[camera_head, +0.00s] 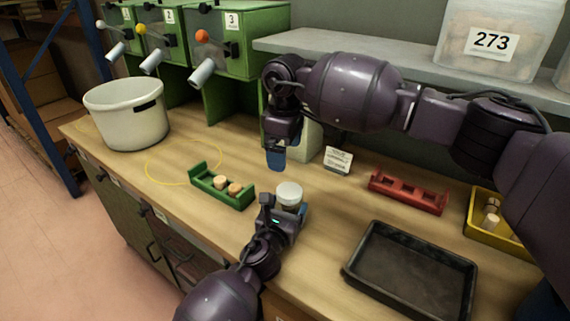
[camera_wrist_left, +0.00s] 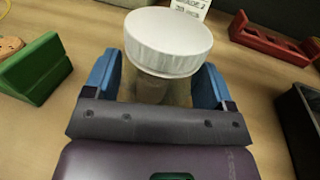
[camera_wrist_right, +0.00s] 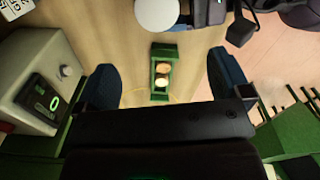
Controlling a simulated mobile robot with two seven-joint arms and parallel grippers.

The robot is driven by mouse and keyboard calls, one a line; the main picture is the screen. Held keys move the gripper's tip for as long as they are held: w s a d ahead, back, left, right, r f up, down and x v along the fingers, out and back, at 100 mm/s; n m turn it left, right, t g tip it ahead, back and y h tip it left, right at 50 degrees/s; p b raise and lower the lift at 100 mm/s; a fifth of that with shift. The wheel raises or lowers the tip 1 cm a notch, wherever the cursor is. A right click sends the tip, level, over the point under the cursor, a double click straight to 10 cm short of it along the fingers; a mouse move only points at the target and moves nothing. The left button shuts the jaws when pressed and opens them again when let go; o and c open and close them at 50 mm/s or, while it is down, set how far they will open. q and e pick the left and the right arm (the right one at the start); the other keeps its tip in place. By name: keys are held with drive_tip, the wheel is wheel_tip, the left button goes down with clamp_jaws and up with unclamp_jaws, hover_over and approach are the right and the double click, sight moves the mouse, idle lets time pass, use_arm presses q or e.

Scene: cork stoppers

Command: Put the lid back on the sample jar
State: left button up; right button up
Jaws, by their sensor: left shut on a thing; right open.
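The sample jar (camera_wrist_left: 152,88) stands upright near the middle of the bench, its clear body between the blue fingers of my left gripper (camera_head: 284,208). That gripper is shut on the jar. The white lid (camera_wrist_left: 168,42) sits on top of the jar; it also shows in the head view (camera_head: 289,191) and at the top of the right wrist view (camera_wrist_right: 157,14). I cannot tell whether it is fully seated. My right gripper (camera_head: 276,160) is open and empty, above the bench behind the jar and apart from it.
A green rack (camera_head: 240,201) with corks stands left of the jar. A red rack (camera_head: 408,193), a black tray (camera_head: 410,278) and a yellow bin (camera_head: 482,234) lie to the right. A white device (camera_wrist_right: 38,82) with a display stands beside my right gripper. A white pot (camera_head: 128,118) is far left.

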drive_tip(key=shift+r, duration=0.6)
use_arm(q)
drive_tip(key=o, duration=1.7)
drive_tip(key=shift+s+a, duration=0.2)
drive_tip(key=shift+s, duration=0.3)
drive_tip(key=p+v, duration=0.1)
drive_tip(key=v, duration=0.8)
drive_tip(key=shift+s+a, duration=0.1)
drive_tip(key=shift+s, duration=0.25)
use_arm(e)
wheel_tip(320, 180, up, 2)
drive_tip(key=shift+s+r, duration=0.1)
drive_tip(key=shift+r, duration=0.15)
